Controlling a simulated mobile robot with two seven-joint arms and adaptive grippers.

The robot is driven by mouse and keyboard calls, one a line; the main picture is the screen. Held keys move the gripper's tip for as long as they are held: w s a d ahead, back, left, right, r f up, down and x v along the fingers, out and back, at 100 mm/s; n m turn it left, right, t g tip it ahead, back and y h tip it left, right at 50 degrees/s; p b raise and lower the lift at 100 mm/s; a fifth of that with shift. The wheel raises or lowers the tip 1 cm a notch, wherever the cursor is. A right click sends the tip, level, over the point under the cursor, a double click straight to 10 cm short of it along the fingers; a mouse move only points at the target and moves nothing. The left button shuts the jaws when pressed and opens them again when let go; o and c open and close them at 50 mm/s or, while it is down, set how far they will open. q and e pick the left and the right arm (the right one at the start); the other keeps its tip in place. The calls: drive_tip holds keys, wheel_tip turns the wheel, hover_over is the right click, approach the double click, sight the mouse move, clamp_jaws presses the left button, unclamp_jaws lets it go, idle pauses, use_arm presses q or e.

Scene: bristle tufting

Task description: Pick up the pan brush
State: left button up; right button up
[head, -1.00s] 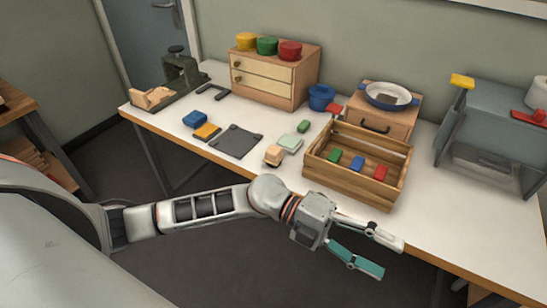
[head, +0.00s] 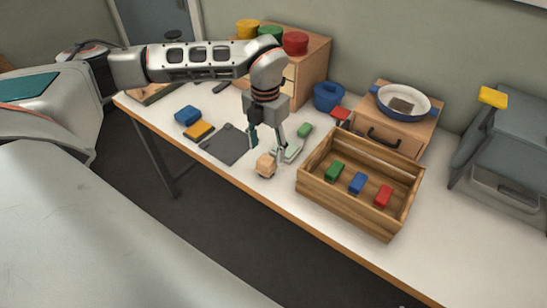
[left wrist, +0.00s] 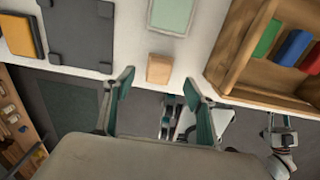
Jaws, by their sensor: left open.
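A small pale wooden block (head: 265,165), possibly the pan brush, sits near the table's front edge; bristles are too small to make out. My left gripper (head: 267,143) points down above the table, open and empty, just behind this block in the head view. In the left wrist view the block (left wrist: 159,69) shows between the two spread fingers (left wrist: 158,84), apart from both. The blue-rimmed pan (head: 403,102) stands on a wooden box and holds a dark brown piece (head: 402,104). Grey and teal parts low in the left wrist view may belong to my right arm.
A pale green piece (head: 288,152) lies behind the block, and a dark grey mat (head: 225,144) to its left. A wooden crate (head: 345,205) with green, blue and red pieces stands close on the right. Blue and yellow pieces lie further left. The front right table is clear.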

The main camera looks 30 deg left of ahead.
sight(266, 159)
use_arm(q)
wheel_tip(266, 159, down, 2)
drive_tip(key=shift+s+f, duration=0.1)
drive_tip(key=shift+s, duration=0.05)
drive_tip(key=shift+s+f, duration=0.1)
drive_tip(key=shift+f, duration=0.2)
wheel_tip(266, 159, down, 4)
drive_tip(key=shift+f, duration=0.4)
use_arm(e)
drive_tip(key=shift+s+a+f+g, duration=0.1)
drive_tip(key=shift+s+f+g, duration=0.2)
drive_tip(key=shift+s, duration=0.55)
use_arm(q)
drive_tip(key=shift+c, duration=0.5)
drive_tip(key=c, duration=1.1)
drive_tip(key=shift+c, duration=0.2)
use_arm(e)
drive_tip(key=shift+s+f, duration=0.15)
drive_tip(key=shift+f, duration=0.1)
